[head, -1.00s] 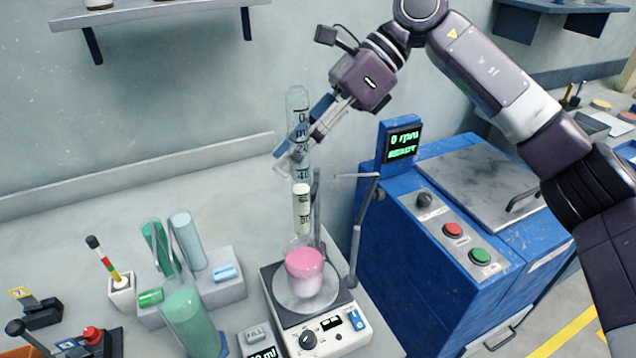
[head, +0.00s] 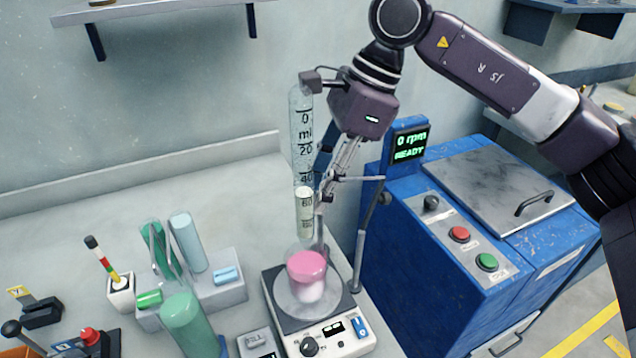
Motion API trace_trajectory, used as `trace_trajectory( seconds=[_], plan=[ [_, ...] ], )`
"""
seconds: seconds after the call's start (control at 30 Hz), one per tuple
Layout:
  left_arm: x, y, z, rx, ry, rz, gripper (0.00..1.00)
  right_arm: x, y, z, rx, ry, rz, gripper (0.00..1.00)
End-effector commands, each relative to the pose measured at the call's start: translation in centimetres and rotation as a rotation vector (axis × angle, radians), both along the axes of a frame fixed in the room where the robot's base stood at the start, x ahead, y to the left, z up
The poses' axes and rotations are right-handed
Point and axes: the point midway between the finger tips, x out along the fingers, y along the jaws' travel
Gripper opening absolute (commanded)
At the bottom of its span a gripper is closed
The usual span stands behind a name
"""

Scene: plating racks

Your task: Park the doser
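A tall clear graduated tube (head: 302,135), which looks like the doser, stands upright above a flask (head: 308,275) holding pink liquid. The flask sits on a white and black stirrer plate (head: 345,345). The tube's lower part shows pale liquid. My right gripper (head: 322,204) points down at the tube's right side, near its lower end and the stand rod. Its fingers overlap the rod and clamp in the picture, so I cannot tell whether they touch or grip anything. My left gripper is not in view.
A blue machine (head: 420,265) with a display reading 0 rpm READY stands to the right. A grey rack (head: 228,290) with green and pale blue tubes stands to the left, with a green cylinder (head: 187,325) in front. A wall shelf (head: 165,18) hangs above.

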Motion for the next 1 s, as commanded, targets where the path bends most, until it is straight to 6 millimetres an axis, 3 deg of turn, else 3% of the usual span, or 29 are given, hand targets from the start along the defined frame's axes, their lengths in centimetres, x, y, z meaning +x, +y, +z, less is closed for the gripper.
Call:
trace_trajectory(
  seconds=[0.27,0.57,1.0],
  plan=[
    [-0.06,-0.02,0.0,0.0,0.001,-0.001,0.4,-0.04,0.08,-0.21,0.0,0.0,0.0,0.31],
    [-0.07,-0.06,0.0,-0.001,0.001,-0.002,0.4,-0.04,0.09,-0.18,0.001,0.0,0.0,0.0],
    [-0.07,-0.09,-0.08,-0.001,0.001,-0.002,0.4,-0.01,0.33,-0.18,0.001,0.0,-0.005,0.0]
  ],
)
